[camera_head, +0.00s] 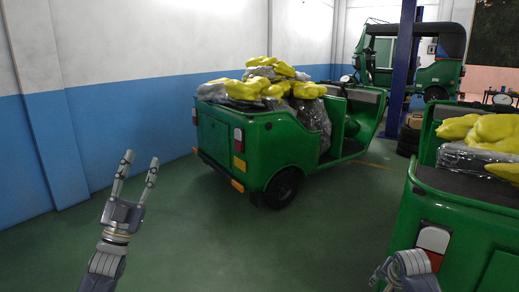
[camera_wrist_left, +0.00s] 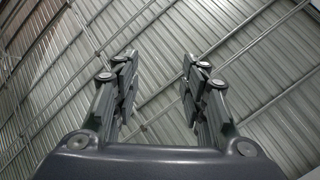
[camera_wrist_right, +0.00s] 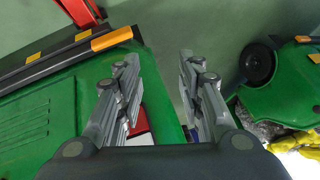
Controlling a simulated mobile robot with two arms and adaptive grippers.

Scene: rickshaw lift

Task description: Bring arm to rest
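My left gripper (camera_head: 141,160) is raised in the lower left of the head view, its two fingers apart and empty. In the left wrist view the open fingers (camera_wrist_left: 160,62) point at the metal roof. My right gripper (camera_head: 384,272) is partly cut off at the bottom of the head view, in front of the near green rickshaw (camera_head: 462,208). In the right wrist view its fingers (camera_wrist_right: 158,62) are apart with green floor showing between the tips. The rickshaw's green panel (camera_wrist_right: 38,122) and red-and-white lamp (camera_wrist_right: 140,126) show beside and behind them; I cannot tell whether they touch.
A second green rickshaw (camera_head: 261,146), loaded with grey and yellow sacks (camera_head: 271,82), stands mid-view. A third rickshaw (camera_head: 437,73) is at the back beside a blue post (camera_head: 402,70). A blue-and-white wall (camera_head: 120,128) is at left. Green floor (camera_head: 215,240) is clear between.

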